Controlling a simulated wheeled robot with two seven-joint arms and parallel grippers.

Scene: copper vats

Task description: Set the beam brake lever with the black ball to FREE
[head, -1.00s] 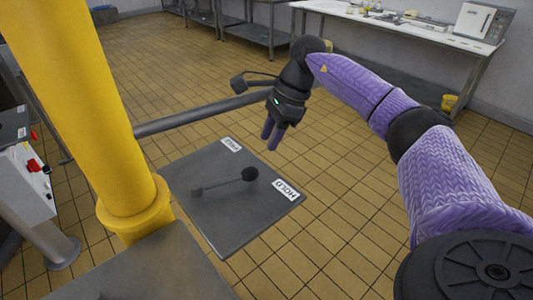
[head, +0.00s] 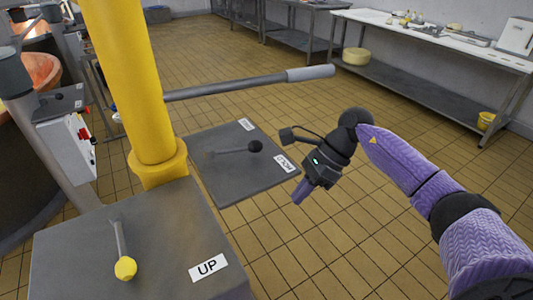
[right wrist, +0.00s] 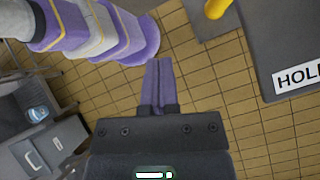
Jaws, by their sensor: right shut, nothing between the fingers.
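The beam brake lever with the black ball (head: 255,146) stands on a dark grey plate (head: 225,180) on the floor in the head view. Its rod leans right from its pivot, and the ball shows between a small white label (head: 246,124), too blurred to read surely, and the HOLD label (head: 284,163). My right gripper (head: 299,193) is shut and empty, to the right of the plate and clear of the lever. In the right wrist view its closed fingers (right wrist: 158,65) point at floor tiles, with the HOLD label (right wrist: 297,75) at the right edge. My left gripper is out of view.
A yellow post (head: 130,80) stands left of the plate, and a grey bar (head: 250,85) reaches right from it above the plate. A yellow-ball lever (head: 125,268) and an UP label (head: 208,266) are on a grey box in front. Open tiled floor lies right.

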